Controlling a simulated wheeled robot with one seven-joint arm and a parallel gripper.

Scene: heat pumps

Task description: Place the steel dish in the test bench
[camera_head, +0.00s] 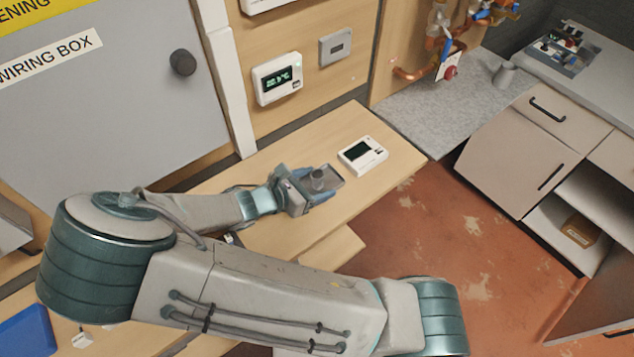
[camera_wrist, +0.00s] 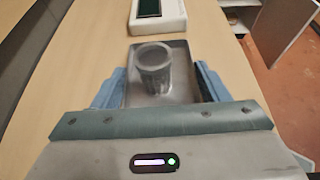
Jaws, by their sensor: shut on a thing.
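The steel dish (camera_wrist: 181,88) is a shallow rectangular grey tray between the blue fingers of my gripper (camera_wrist: 158,82). A small grey cup (camera_wrist: 155,62) stands upright in it, and it also shows in the head view (camera_head: 318,178). In the head view the dish (camera_head: 335,178) and my gripper (camera_head: 311,188) are above the wooden bench, left of a white device. My gripper is shut on the dish. Which surface is the test bench is not marked; a grey speckled worktop (camera_head: 420,112) with copper pipework is at the upper right.
A white device with a dark screen (camera_head: 363,155) lies on the wooden bench (camera_head: 300,145) just beyond the dish. A wall thermostat (camera_head: 278,79) hangs behind. A grey cup (camera_head: 504,75) stands on the speckled worktop. Drawer cabinets (camera_head: 540,130) stand at the right, with open floor before them.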

